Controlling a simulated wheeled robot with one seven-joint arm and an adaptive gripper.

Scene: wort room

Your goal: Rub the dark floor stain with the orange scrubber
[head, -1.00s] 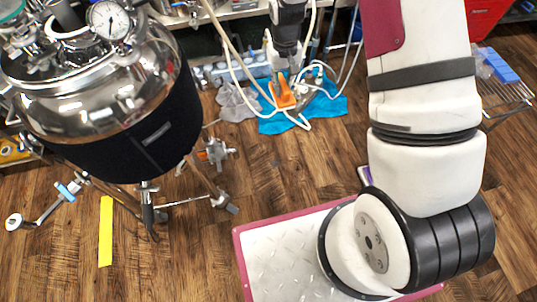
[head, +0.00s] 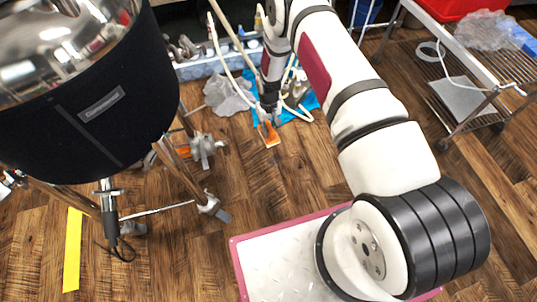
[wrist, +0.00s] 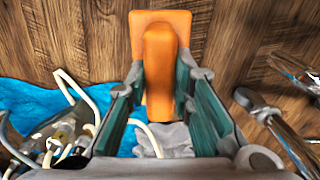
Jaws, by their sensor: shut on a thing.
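The orange scrubber (head: 268,135) is in my gripper (head: 267,113), low over the bare wood floor just in front of the blue cloth. In the wrist view the scrubber (wrist: 160,52) lies between the teal finger pads of my gripper (wrist: 160,80), its block end pointing away from the palm. I cannot tell whether it touches the floor. I cannot make out the dark stain for certain in either view; the scrubber and gripper cover part of the floor there.
A steel vessel in a black jacket (head: 90,115) stands on legs at the left. A blue cloth (head: 300,108) with hoses and a grey cloth (head: 228,95) lie behind the scrubber. A yellow strip (head: 73,248) is at the left. A wire-shelf cart (head: 465,95) stands right. Floor between is clear.

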